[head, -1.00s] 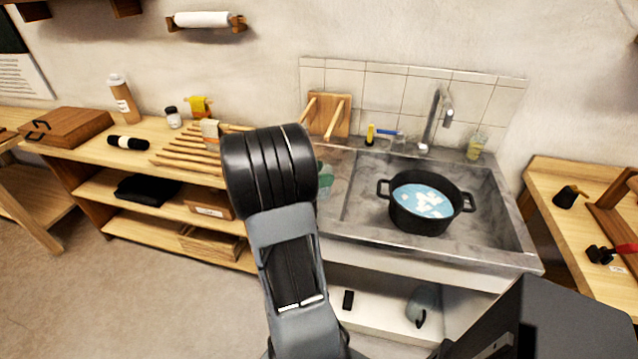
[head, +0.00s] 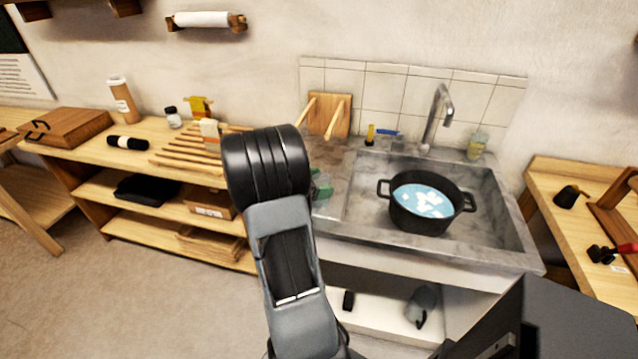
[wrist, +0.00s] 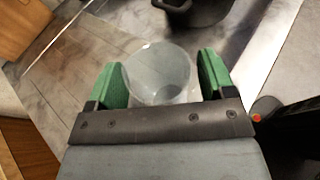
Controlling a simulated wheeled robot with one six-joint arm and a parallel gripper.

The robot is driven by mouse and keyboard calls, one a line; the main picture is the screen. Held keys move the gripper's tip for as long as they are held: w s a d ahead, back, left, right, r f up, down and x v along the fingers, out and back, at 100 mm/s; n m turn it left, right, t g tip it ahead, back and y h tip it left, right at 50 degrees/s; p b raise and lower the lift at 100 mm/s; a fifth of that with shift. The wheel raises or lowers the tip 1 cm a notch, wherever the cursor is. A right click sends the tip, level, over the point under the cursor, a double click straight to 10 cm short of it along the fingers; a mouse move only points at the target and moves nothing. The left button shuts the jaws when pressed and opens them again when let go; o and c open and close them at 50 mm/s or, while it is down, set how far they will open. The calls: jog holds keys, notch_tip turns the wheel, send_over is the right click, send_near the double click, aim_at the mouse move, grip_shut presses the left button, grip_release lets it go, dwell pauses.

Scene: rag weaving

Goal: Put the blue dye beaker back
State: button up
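A clear glass beaker (wrist: 160,72) is between the green fingertips of my gripper (wrist: 164,80) in the wrist view. The fingers stand on either side of its wall, and the beaker fills nearly all the gap. It looks empty, with no blue dye visible in it. In the head view my arm hides most of the gripper; a green finger (head: 323,183) shows at the sink's left counter. Whether the beaker rests on the counter is hidden.
A black pot (head: 422,222) with blue liquid and white pieces stands in the stone sink (head: 485,232). A faucet (head: 441,108) and a glass with yellowish contents (head: 477,145) are behind it.

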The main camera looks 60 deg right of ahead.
jog(key=shift+o, duration=0.5)
jog(key=shift+w+a+r, duration=0.15)
jog(key=shift+r, duration=0.1)
jog(key=v, duration=1.2)
jog(key=s+a+m+t+y, duration=0.2)
jog(key=a+m+t+y, duration=0.3)
jog(key=a, duration=0.9)
jog(key=s+a+f+m+t+y, duration=0.1)
jog(key=a+m+t+y, duration=0.5)
jog(key=a, duration=0.8)
jog(key=shift+s+a+y, duration=0.4)
jog(key=shift+y, duration=0.4)
